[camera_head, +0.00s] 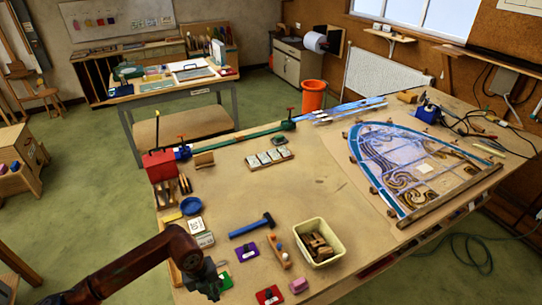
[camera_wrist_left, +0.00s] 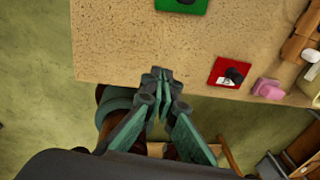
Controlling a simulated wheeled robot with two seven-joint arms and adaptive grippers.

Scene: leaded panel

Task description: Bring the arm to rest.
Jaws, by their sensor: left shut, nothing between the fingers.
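My left arm (camera_head: 135,268) comes in from the lower left in the head view. Its gripper (camera_head: 208,287) hangs at the near left edge of the workbench (camera_head: 330,185). In the left wrist view the gripper (camera_wrist_left: 161,76) is shut, its fingertips together with nothing between them. The fingertips show over the bench's edge, apart from the nearby pieces. My right gripper is not in view.
Near the gripper lie a green card (camera_head: 224,281), a red card (camera_head: 269,295), a pink block (camera_head: 298,286) and a purple card (camera_head: 248,251). The leaded panel (camera_head: 420,168) lies right. Green floor is open at left.

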